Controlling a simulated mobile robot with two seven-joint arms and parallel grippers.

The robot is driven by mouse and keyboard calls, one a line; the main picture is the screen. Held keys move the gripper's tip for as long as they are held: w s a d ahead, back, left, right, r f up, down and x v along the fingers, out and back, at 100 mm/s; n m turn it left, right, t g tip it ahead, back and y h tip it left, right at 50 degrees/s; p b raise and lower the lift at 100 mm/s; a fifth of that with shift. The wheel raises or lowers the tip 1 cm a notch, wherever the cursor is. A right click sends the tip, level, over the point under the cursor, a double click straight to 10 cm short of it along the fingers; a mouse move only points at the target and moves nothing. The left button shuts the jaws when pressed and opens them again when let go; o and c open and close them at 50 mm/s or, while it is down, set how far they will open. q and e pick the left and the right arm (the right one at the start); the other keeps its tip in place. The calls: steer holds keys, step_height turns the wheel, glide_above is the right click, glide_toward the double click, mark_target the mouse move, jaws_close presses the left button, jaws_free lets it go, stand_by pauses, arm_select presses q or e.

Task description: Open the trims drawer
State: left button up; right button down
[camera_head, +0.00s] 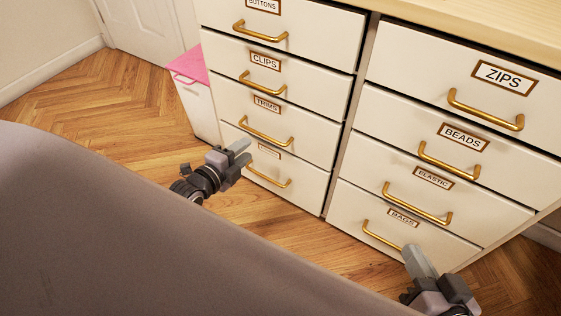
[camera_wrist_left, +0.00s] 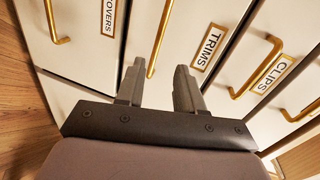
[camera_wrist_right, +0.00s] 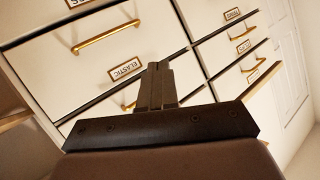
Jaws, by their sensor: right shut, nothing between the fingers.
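The trims drawer (camera_head: 307,139) is the third one down in the left column, a cream front flush with its neighbours. Its label (camera_head: 267,105) reads TRIMS, and its brass bar handle (camera_head: 266,131) is below the label. In the left wrist view the TRIMS label (camera_wrist_left: 208,48) is just right of the handle (camera_wrist_left: 158,40). My left gripper (camera_head: 242,153) is open and empty, in front of the lower left drawers. In the left wrist view the handle's end shows between its fingertips (camera_wrist_left: 160,70), apart from them. My right gripper (camera_head: 415,252) is shut and empty in front of the bags drawer.
Other closed drawers surround it: clips (camera_head: 314,98) above, a bottom drawer (camera_head: 307,183) below, beads (camera_head: 455,131), elastic (camera_head: 438,181) and bags (camera_head: 386,220) at right. A pink-topped white bin (camera_head: 198,108) stands left of the cabinet. Wooden floor (camera_head: 110,95) is clear at left.

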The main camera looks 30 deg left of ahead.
arm_select(q)
steer(key=w+d+f+m+b, duration=0.1)
steer(key=w+b, duration=0.3)
steer(key=w, duration=0.4)
steer(key=shift+f, duration=0.7)
arm_select(e)
steer(key=shift+s+d+f+n+t, duration=0.15)
steer(key=shift+d+f+t, duration=0.1)
steer(key=shift+d, duration=0.15)
steer(key=shift+s+d+f+n+t, duration=0.1)
steer(key=shift+s+d+t, duration=0.1)
steer(key=shift+d, duration=0.15)
steer(key=shift+s+d+f+n+t, duration=0.15)
steer(key=shift+d+f+t, duration=0.1)
steer(key=shift+d, duration=0.15)
arm_select(q)
jaws_close()
